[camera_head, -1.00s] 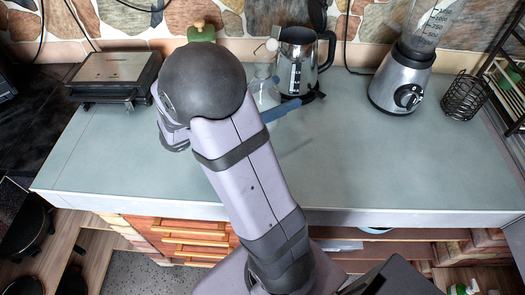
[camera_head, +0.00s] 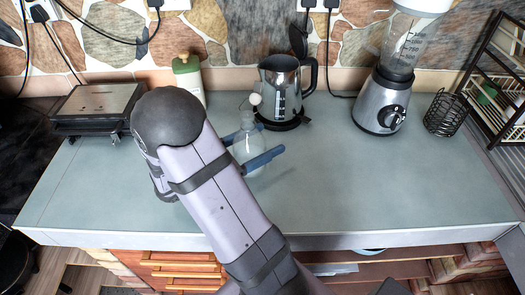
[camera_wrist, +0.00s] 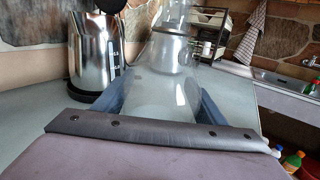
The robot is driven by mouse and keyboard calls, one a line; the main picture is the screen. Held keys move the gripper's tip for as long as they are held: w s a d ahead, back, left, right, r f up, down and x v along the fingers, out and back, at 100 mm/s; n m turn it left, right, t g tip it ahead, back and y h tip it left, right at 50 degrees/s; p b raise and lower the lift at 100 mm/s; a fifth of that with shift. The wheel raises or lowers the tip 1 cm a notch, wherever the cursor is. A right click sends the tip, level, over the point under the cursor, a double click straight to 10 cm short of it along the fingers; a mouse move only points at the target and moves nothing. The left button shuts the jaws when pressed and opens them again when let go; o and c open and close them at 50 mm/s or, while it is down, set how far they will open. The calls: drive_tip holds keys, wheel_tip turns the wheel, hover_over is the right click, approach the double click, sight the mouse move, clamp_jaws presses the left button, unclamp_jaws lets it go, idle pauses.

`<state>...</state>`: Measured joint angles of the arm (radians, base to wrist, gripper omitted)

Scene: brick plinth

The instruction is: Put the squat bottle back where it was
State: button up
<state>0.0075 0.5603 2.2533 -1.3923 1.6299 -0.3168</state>
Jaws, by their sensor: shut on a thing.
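The squat bottle (camera_head: 246,143) is clear glass with a pale round stopper (camera_head: 254,99) above its neck. My gripper (camera_head: 257,144) is shut on it, with one blue finger on each side of the glass. In the wrist view the clear bottle (camera_wrist: 170,80) stands about upright between the two blue fingers, and its top is cut off by the frame edge. My arm hides part of the counter beside it. I cannot tell whether its base touches the counter.
A kettle (camera_head: 281,85) stands close behind the bottle. A blender (camera_head: 383,103) and a wire basket (camera_head: 444,113) are at right. The counter (camera_head: 345,185) at front right is clear.

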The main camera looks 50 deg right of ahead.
drive_tip(key=shift+f, duration=1.95)
drive_tip(key=shift+f, duration=0.1)
drive_tip(key=o, duration=1.7)
drive_tip(key=shift+c, duration=0.2)
drive_tip(key=a+b, duration=0.1)
drive_tip(key=a, duration=0.3)
drive_tip(key=w+a+b, duration=0.1)
drive_tip(key=a, duration=0.3)
drive_tip(key=w+a, duration=0.1)
drive_tip(key=a, duration=0.3)
drive_tip(key=shift+w+b, duration=0.15)
drive_tip(key=shift+b, duration=0.25)
drive_tip(key=shift+d, duration=0.1)
